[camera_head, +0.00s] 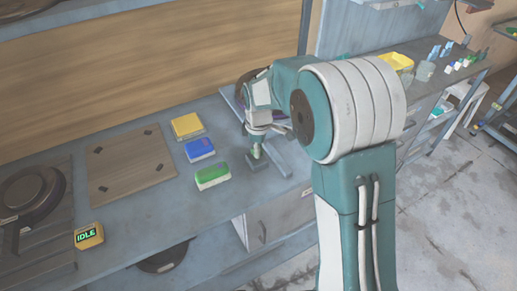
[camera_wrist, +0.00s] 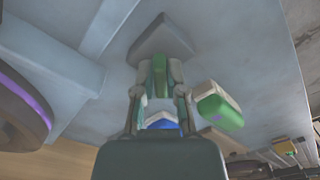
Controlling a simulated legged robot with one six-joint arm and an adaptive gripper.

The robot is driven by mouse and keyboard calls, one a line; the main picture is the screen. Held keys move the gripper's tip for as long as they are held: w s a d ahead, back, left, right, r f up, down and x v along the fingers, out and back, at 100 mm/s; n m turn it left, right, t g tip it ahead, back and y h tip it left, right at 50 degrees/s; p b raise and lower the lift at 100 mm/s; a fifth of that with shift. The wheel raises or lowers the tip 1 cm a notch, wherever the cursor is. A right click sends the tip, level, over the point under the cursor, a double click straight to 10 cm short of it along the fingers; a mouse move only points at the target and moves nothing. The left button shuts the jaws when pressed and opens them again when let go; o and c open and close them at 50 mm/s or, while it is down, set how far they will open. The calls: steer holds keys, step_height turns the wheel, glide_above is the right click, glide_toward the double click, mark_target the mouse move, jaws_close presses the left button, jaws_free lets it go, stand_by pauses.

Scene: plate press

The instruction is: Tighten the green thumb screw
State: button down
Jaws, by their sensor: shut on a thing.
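The green thumb screw (camera_wrist: 159,78) shows as a narrow green piece between the fingertips of my gripper (camera_wrist: 160,66) in the wrist view. The fingers are shut on it from both sides. Just beyond it in the wrist view lies a dark grey block (camera_wrist: 162,36), and how the screw joins it is hidden by the fingers. In the head view my gripper (camera_head: 255,150) points down at the grey block (camera_head: 262,167) on the bench. The screw cannot be made out clearly there.
Green (camera_head: 212,175), blue (camera_head: 199,149) and yellow (camera_head: 187,126) blocks stand left of my gripper. A wooden board (camera_head: 131,168) and a yellow box reading IDLE (camera_head: 89,236) lie farther left on the bench. A yellow bin (camera_head: 397,63) stands at the back right.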

steer(key=m, duration=0.7)
steer(key=shift+a, duration=0.15)
steer(key=m, duration=0.6)
steer(key=shift+a+m, duration=0.1)
steer(key=shift+m, duration=0.3)
steer(key=m, duration=0.7)
steer(key=shift+w+a, duration=0.1)
steer(key=m, duration=0.6)
steer(key=shift+w, duration=0.1)
steer(key=shift+m, duration=0.3)
steer(key=c, duration=0.7)
jaws_free()
steer(key=shift+a, duration=0.1)
step_height(320, 180, up, 12)
